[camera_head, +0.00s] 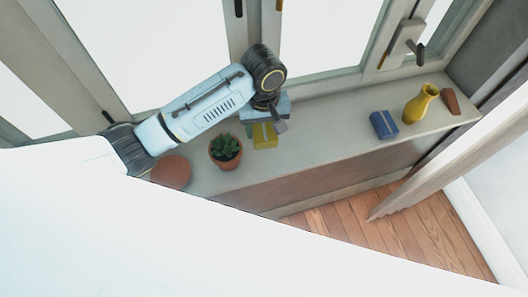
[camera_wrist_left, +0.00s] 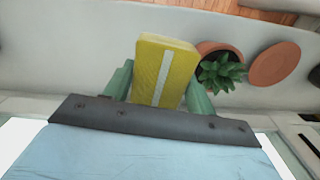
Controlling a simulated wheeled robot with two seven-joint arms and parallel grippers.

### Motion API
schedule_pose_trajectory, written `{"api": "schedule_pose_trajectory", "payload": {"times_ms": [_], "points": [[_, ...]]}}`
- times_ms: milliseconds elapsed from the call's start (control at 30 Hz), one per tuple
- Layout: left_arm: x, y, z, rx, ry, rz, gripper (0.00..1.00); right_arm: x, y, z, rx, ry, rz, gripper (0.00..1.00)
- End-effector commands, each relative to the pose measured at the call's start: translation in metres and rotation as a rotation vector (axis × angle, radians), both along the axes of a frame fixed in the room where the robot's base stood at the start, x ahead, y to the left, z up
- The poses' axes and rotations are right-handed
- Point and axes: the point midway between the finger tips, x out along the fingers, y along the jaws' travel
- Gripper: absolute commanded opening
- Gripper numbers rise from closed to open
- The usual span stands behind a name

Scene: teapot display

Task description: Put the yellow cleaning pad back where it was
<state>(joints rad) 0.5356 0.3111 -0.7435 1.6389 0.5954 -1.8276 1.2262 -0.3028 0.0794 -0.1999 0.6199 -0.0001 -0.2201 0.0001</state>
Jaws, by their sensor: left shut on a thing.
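The yellow cleaning pad (camera_head: 264,135), a block with a pale stripe, is at my left gripper (camera_head: 261,122) over the window sill, just right of a potted plant. In the left wrist view the pad (camera_wrist_left: 165,68) sits between the two green fingers of my left gripper (camera_wrist_left: 158,85), which is shut on it. The wrist and hand cover the pad's upper part in the head view. I cannot tell whether the pad touches the sill. My right gripper is not in view.
The potted succulent (camera_head: 225,150) stands close left of the pad, with a terracotta disc (camera_head: 171,171) farther left. A blue box (camera_head: 384,125), yellow vase (camera_head: 420,104) and brown piece (camera_head: 450,101) stand at the right. The sill (camera_head: 325,128) between is clear. Window frames rise behind.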

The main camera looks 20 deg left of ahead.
Motion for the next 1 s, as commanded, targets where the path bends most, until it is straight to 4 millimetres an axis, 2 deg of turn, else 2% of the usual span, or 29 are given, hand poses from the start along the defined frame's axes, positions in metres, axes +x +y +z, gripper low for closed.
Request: {"api": "schedule_pose_trajectory", "payload": {"times_ms": [33, 200, 500, 667, 867, 1000], "points": [[-0.008, -0.006, -0.003, -0.003, 0.007, 0.039, 0.34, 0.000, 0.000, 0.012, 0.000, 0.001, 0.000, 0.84], [-0.018, -0.013, -0.021, 0.001, 0.002, 0.116, 0.34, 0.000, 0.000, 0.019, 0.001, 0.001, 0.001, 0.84], [-0.019, -0.012, -0.075, 0.005, -0.001, 0.127, 0.34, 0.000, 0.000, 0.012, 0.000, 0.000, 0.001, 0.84], [-0.019, -0.012, -0.089, 0.004, -0.002, 0.126, 0.34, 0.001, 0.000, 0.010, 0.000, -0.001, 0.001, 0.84], [-0.019, -0.012, -0.117, 0.004, -0.002, 0.125, 0.34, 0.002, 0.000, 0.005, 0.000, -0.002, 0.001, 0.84], [-0.018, -0.012, -0.122, 0.003, -0.004, 0.125, 0.34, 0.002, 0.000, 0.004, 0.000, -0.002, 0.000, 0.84]]}}
